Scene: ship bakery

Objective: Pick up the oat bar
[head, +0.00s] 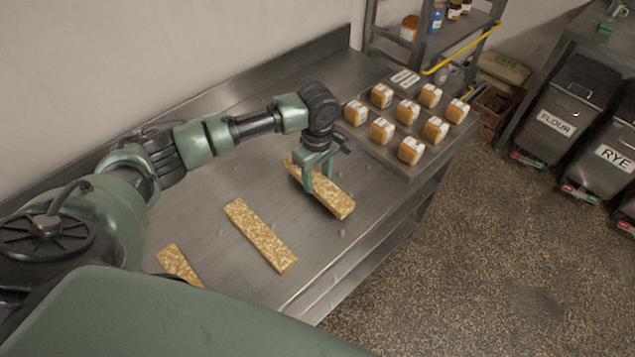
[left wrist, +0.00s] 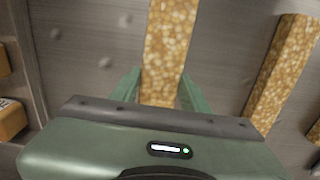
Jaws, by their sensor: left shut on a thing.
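Three long golden oat bars are on the steel counter (head: 200,222). My left gripper (head: 319,190) is shut on the farthest oat bar (head: 338,202), gripping it across its width near the middle. In the left wrist view this bar (left wrist: 169,45) runs between the two green fingers (left wrist: 160,90). I cannot tell whether it is lifted off the counter. A second oat bar (head: 260,236) lies to the left of it, and it also shows at the right of the left wrist view (left wrist: 283,68). A third oat bar (head: 178,264) is partly hidden by my body. My right gripper is not in view.
A tray (head: 375,150) with several orange and white packages stands at the counter's far end. A shelf rack (head: 452,38) with jars and a yellow rail rises behind it. Flour (head: 560,108) and rye (head: 612,140) bins stand on the floor at right.

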